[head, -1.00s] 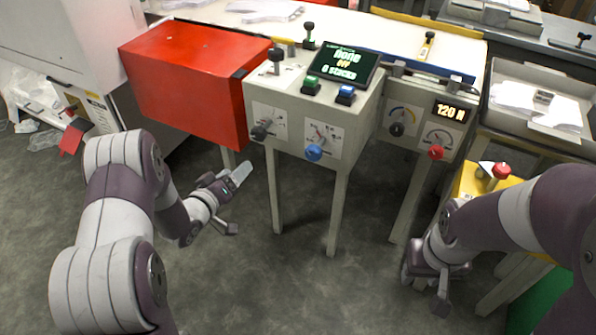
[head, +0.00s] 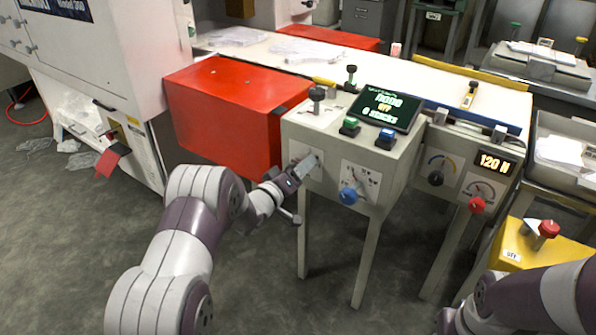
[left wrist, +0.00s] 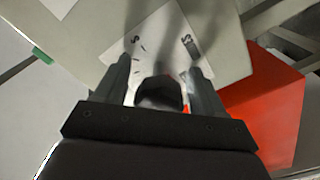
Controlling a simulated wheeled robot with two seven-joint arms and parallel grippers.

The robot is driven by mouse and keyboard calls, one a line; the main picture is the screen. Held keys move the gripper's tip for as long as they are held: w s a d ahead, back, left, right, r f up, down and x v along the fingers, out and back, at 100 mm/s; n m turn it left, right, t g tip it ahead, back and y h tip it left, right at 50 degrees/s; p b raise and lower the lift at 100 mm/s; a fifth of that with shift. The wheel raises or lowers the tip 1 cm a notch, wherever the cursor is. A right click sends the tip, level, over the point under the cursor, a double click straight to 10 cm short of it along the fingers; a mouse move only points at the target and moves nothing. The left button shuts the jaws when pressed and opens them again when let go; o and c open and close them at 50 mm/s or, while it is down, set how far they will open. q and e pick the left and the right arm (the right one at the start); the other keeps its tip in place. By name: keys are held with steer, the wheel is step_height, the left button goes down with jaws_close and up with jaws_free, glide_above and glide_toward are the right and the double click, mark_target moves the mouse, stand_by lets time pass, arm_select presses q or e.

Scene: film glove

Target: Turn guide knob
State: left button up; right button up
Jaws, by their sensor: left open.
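The grey control box (head: 350,150) has a left dial plate on its front. My left gripper (head: 304,168) is at this plate in the head view and hides the dark knob there. In the left wrist view a dark round knob (left wrist: 160,92) lies between the two fingers of my open left gripper (left wrist: 162,74), in front of a white plate with printed marks. I cannot tell whether the fingers touch it. A blue knob (head: 348,196) sits on the dial plate to the right. My right gripper (head: 455,321) is at the bottom edge, mostly cut off.
A red box (head: 235,115) stands left of the control box, close to my left arm. A black knob (head: 436,178) and a red knob (head: 477,205) are on the panel at right. A yellow box (head: 535,252) with a red button is near my right arm.

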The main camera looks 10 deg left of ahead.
arm_select(q)
steer(key=c, duration=1)
steer(key=shift+c, duration=0.2)
